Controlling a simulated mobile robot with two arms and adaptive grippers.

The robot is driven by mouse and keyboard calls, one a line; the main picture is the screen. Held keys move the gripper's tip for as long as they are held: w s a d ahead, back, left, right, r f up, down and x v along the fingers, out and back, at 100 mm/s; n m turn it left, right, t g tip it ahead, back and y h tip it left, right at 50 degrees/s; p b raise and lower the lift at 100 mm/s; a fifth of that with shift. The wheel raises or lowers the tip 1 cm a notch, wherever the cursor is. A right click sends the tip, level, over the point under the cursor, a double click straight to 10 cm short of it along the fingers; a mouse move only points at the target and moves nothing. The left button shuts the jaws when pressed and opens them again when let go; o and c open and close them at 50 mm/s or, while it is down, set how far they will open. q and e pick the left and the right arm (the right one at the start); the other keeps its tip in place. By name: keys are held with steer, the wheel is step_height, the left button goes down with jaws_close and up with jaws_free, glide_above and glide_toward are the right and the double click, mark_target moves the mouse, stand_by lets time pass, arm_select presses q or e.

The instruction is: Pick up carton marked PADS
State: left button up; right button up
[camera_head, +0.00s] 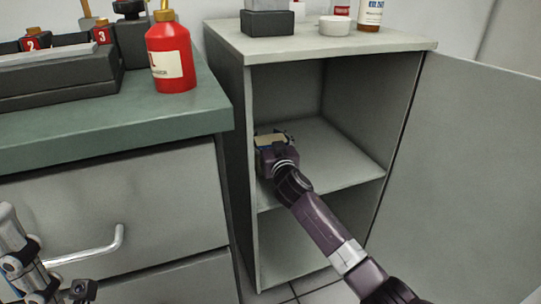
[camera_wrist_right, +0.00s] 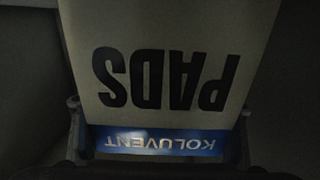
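The carton marked PADS (camera_wrist_right: 165,78) fills the middle of the right wrist view. It is pale, with black letters upside down and a blue KOLUVENT band. In the head view its beige top (camera_head: 270,140) shows inside the open cabinet, at the left of the middle shelf. My right gripper (camera_head: 274,147) is at the carton, with a finger on each side of it in the wrist view (camera_wrist_right: 159,108). Whether the fingers press on it I cannot tell. Parts of my left arm and hand (camera_head: 42,268) show at the lower left; its fingertips are not clear.
The cabinet door (camera_head: 460,170) stands open on the right. The cabinet's side wall is close left of my right gripper. The middle shelf (camera_head: 340,160) is clear to the right. A white jar (camera_head: 334,25) and bottles stand on top. A red bottle (camera_head: 170,55) stands on the green counter (camera_head: 120,135).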

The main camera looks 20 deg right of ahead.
steer(key=shift+c, duration=1)
